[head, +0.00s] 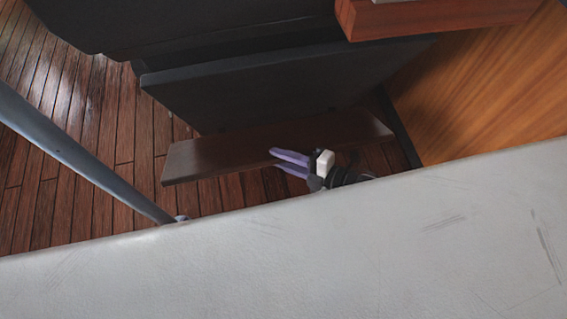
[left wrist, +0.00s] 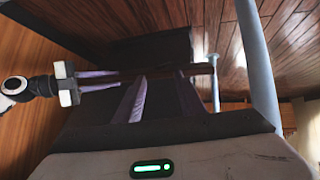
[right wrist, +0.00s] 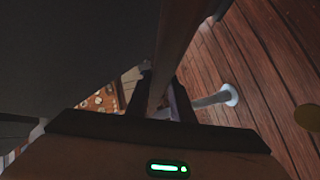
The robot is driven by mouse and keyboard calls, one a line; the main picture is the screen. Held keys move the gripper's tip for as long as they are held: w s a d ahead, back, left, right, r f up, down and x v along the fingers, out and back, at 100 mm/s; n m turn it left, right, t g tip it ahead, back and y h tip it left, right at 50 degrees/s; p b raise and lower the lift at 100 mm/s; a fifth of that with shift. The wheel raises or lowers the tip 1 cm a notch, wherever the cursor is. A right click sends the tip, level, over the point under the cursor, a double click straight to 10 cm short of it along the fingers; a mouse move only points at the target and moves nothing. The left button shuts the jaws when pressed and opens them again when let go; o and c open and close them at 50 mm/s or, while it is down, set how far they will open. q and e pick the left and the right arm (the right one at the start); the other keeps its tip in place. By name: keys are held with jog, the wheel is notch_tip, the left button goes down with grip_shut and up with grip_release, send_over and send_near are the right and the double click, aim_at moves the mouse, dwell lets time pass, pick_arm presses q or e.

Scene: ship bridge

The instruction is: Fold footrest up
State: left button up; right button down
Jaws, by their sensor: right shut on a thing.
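The footrest is a long dark brown board (head: 215,158) below a black panel in the head view. It slants slightly, its right end higher in the picture. My right gripper (head: 272,159), with purple fingers, is at the middle of its front edge. In the right wrist view the board (right wrist: 178,40) runs between the fingers of this gripper (right wrist: 159,84), shut on it. In the left wrist view the board's edge (left wrist: 200,69) lies ahead of my left gripper (left wrist: 160,77), whose fingers are apart with nothing clearly between them. My left gripper is hidden in the head view.
A black panel (head: 280,85) hangs just above the board. A pale padded surface (head: 280,255) fills the foreground and hides the arms. A grey pole (head: 80,150) stands at the left. Wooden panelling (head: 490,95) is at the right. Plank floor (head: 90,120) is clear at the left.

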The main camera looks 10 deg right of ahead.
pick_arm(q)
jog(key=shift+r, duration=0.25)
dwell(0.4)
